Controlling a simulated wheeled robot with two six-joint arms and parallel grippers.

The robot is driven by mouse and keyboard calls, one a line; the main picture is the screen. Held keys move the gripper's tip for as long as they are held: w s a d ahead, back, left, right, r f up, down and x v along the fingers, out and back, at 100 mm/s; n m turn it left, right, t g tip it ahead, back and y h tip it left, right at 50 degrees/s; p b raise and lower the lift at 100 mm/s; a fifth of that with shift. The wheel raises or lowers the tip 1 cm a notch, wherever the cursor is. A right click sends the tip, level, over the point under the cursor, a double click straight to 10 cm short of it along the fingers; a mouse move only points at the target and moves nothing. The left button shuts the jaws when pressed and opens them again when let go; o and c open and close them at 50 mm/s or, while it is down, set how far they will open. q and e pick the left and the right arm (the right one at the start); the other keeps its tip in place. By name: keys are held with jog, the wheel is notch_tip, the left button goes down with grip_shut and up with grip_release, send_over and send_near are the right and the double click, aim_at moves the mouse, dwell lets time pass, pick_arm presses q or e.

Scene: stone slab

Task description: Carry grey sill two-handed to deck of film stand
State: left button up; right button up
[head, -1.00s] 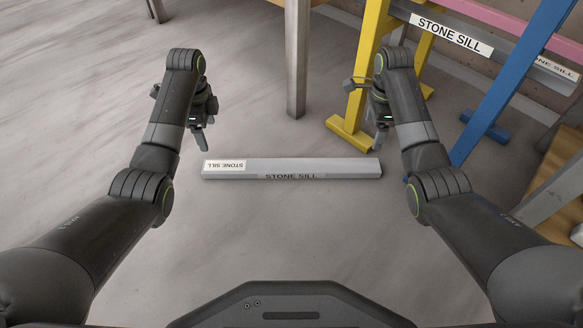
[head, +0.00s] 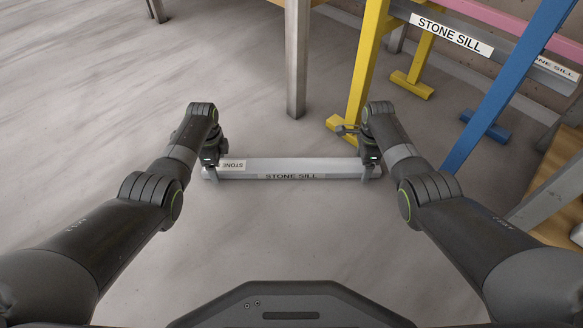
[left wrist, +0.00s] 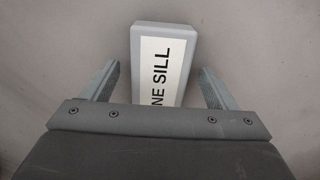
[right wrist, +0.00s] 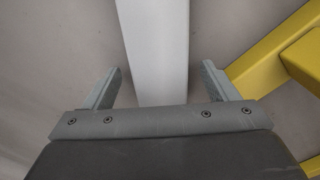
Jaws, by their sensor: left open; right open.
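The grey sill (head: 290,166), a long bar with white STONE SILL labels, lies flat on the floor in front of me. My left gripper (head: 212,174) is at its left end, open, with the fingers on either side of it. In the left wrist view the labelled sill end (left wrist: 163,32) lies between the open fingers (left wrist: 160,88), with gaps. My right gripper (head: 371,174) is open over the right end. In the right wrist view the plain sill (right wrist: 156,45) runs between the open fingers (right wrist: 161,86), apart from both. I cannot tell which stand is the film stand.
A yellow trestle (head: 365,70) stands close behind the right end, its foot near my right gripper. A blue leg (head: 510,85) and a labelled STONE SILL bar (head: 452,35) are at the right. A grey post (head: 297,60) stands behind the sill. Floor at left is clear.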

pick_arm(q)
jog(key=shift+f, duration=0.15)
pick_arm(e)
jog(key=shift+f, duration=0.15)
pick_arm(q)
jog(key=shift+c, duration=0.4)
pick_arm(e)
jog(key=shift+c, duration=0.4)
pick_arm(q)
grip_shut()
pick_arm(e)
grip_shut()
pick_arm(q)
jog(key=shift+w+r, duration=0.1)
jog(key=shift+r, duration=0.1)
pick_arm(e)
jog(key=shift+w+r, duration=0.1)
jog(key=shift+r, duration=0.1)
